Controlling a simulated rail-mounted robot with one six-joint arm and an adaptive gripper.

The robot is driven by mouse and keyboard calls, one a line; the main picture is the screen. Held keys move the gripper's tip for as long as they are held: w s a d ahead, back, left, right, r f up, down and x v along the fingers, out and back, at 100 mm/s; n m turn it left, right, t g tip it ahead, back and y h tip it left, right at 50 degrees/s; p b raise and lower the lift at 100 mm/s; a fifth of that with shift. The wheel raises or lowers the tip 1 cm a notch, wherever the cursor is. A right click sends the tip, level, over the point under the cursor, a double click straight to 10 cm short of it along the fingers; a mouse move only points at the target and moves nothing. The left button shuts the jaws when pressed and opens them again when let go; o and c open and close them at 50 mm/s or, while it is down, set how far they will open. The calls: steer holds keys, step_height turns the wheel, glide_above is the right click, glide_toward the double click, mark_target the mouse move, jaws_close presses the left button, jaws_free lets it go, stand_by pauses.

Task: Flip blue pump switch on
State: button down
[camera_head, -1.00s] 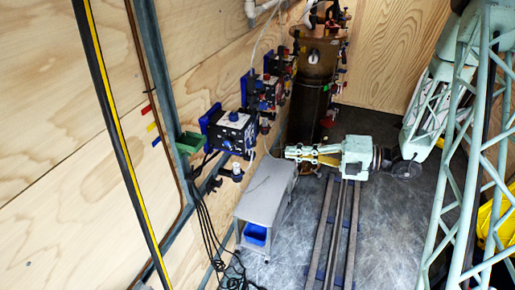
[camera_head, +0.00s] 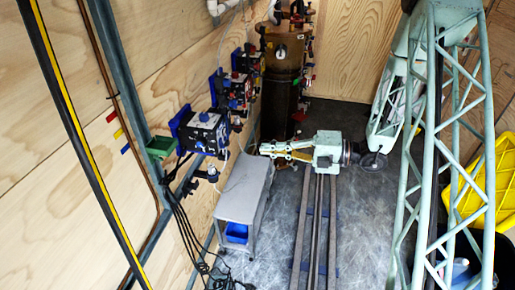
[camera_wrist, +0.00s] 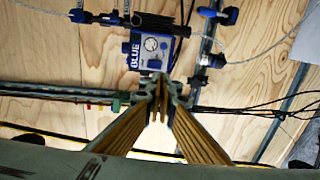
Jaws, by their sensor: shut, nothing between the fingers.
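In the wrist view the pump box (camera_wrist: 137,46) shows the word BLUE and a round white dial (camera_wrist: 151,44). Its switch and the switch's position are too small to make out. My gripper (camera_head: 264,150) is to the right of the pump in the head view, apart from it and pointing left. In the wrist view my gripper (camera_wrist: 160,88) has its fingertips together below the pump box in the picture. It is shut and holds nothing.
A grey cart (camera_head: 244,190) with a blue bin (camera_head: 236,232) stands below and left of my gripper. More pumps (camera_head: 237,88) and a large brown tank (camera_head: 284,80) are farther back. Black cables hang under the blue pump. A yellow crate (camera_head: 475,190) is at right.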

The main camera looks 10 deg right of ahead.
mark_target(222, 146)
steer(key=shift+b+x, duration=0.6)
steer(key=shift+x, duration=6.15)
